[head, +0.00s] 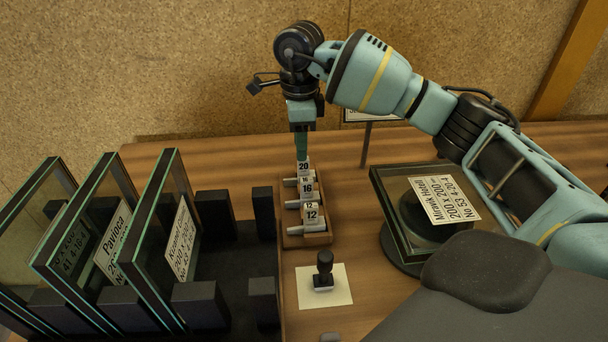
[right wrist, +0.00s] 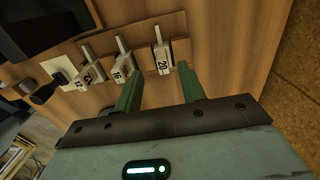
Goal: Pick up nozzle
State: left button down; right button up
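Several pale nozzles stand in a row in a wooden rack (head: 306,238). Their labels read 20, 16 and 12 from back to front. My right gripper (head: 302,155) points down at the back end of the row, above the nozzle marked 20 (head: 304,168). In the right wrist view its green fingers (right wrist: 158,72) are apart with nothing held between them. The nozzle marked 20 (right wrist: 162,60) shows between and just beyond the fingertips; I cannot tell whether they touch it. The nozzles marked 16 (right wrist: 123,66) and 12 (right wrist: 86,74) are beside it. My left gripper is not in view.
Framed glass panes (head: 160,240) lean in a dark rack at the left. A black-handled stamp (head: 324,268) stands on a pale sheet (head: 342,287) in front of the nozzle rack. A labelled glass frame (head: 385,200) lies on a round stand at the right. A wall is behind.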

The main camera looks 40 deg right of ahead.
aim_at(299, 172)
jog(key=shift+w+f, duration=0.2)
jog(key=shift+f, duration=2.7)
jog(key=shift+c, duration=0.3)
grip_shut()
